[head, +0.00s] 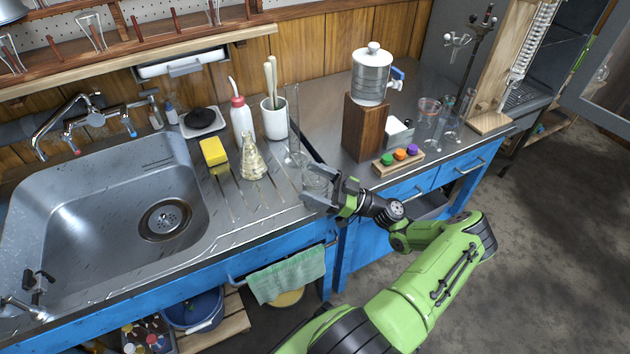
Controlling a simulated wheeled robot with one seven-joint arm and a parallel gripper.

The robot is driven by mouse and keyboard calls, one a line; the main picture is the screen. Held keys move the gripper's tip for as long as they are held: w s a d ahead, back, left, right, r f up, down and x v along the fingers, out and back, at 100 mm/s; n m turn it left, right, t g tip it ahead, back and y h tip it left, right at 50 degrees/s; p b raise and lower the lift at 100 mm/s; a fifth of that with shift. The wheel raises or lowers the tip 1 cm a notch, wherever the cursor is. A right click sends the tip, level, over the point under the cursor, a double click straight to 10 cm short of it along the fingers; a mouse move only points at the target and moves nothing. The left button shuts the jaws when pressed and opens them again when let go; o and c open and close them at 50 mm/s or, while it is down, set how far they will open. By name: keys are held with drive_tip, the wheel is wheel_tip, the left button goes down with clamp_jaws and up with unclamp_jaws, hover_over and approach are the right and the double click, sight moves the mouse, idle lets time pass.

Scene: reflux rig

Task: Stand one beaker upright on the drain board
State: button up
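A clear glass beaker (315,179) stands, seemingly upright, at the right end of the grooved metal drain board (232,216). My gripper (325,188) reaches in from the right, low over the board, with its fingers apart on either side of the beaker. The frame does not show whether the fingers press on the glass. The beaker's lower part is partly hidden by the near finger. More clear glassware (428,112) stands on the right part of the counter.
A tall glass cylinder (293,135), crusted flask (252,158), yellow sponge (214,155), wash bottle (241,120) and white pot (274,120) stand around the board. The sink (110,195) lies left. A wooden block (366,128) and a stopper rack (399,162) stand right of my gripper.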

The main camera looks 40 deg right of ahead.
drive_tip(key=shift+o, duration=0.5)
drive_tip(key=shift+s+d, duration=0.1)
drive_tip(key=v, duration=1.5)
drive_tip(key=shift+s+f, duration=0.2)
drive_tip(key=shift+f, duration=0.05)
drive_tip(key=shift+d, duration=0.2)
